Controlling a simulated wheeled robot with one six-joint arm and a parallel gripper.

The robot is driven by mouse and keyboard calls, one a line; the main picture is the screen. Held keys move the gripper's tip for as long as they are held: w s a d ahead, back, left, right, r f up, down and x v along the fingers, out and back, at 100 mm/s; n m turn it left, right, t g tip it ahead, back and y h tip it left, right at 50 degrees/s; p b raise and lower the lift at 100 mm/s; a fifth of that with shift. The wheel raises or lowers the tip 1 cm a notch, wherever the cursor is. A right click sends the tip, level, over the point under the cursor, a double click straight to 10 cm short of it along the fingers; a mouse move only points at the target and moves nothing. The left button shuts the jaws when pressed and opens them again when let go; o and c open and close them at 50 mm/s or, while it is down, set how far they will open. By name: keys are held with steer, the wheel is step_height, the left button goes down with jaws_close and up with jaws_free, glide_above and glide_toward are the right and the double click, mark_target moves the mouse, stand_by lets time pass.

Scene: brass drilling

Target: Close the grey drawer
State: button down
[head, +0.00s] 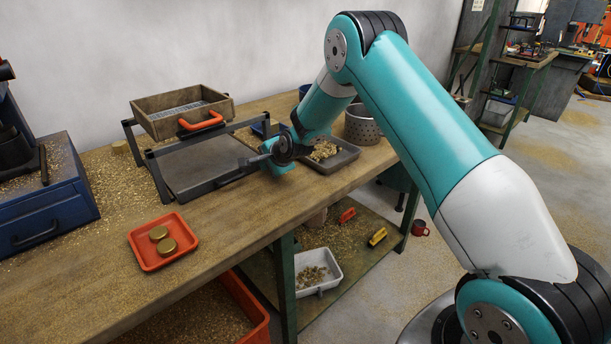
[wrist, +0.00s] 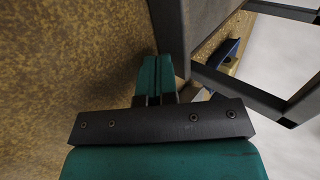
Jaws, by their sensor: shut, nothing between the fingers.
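The grey drawer (head: 198,167) is in a low dark metal frame on the workbench, under a wooden-sided sieve box. Its flat grey surface shows, with its front edge facing the near side of the bench. My gripper (head: 250,162) is shut and empty at the drawer's front right end, close to the bench top. In the wrist view, my closed teal fingers (wrist: 157,68) are beside a grey panel (wrist: 200,22), which seems to be part of the drawer. I cannot tell whether they touch it. My gripper hides part of the drawer's right end.
The sieve box (head: 180,108) with an orange handle rests on the frame (head: 153,170). A dark tray (head: 345,157) of chips and a perforated pot (head: 362,127) stand right of my gripper. An orange tray (head: 143,262) with two brass discs is at front left. Chips litter the bench.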

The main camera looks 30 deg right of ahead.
steer(key=s, duration=0.2)
steer(key=s+d+r, duration=0.1)
steer(key=s, duration=0.1)
steer(key=shift+s+a+r, duration=0.4)
steer(key=shift+s+r, duration=0.3)
steer(key=shift+r, duration=0.05)
steer(key=d+b+v, duration=0.1)
steer(key=v, duration=0.6)
steer(key=s+a+r+n+g+y+p, duration=0.1)
steer(key=s+a+r+n+g, duration=0.1)
steer(key=s+a+r+n, duration=0.45)
steer(key=s+a+r+n+g+y, duration=0.2)
steer(key=s+a+r+n, duration=0.25)
steer(key=s+a, duration=0.4)
steer(key=s+a+r+n+g, duration=0.1)
steer(key=s+n+g, duration=0.1)
steer(key=s+n, duration=0.4)
steer(key=s+r+n+g, duration=0.2)
steer(key=s+n, duration=0.3)
steer(key=s, duration=1.1)
steer(key=shift+a+n+g+h+p, duration=0.4)
steer(key=shift+g, duration=0.2)
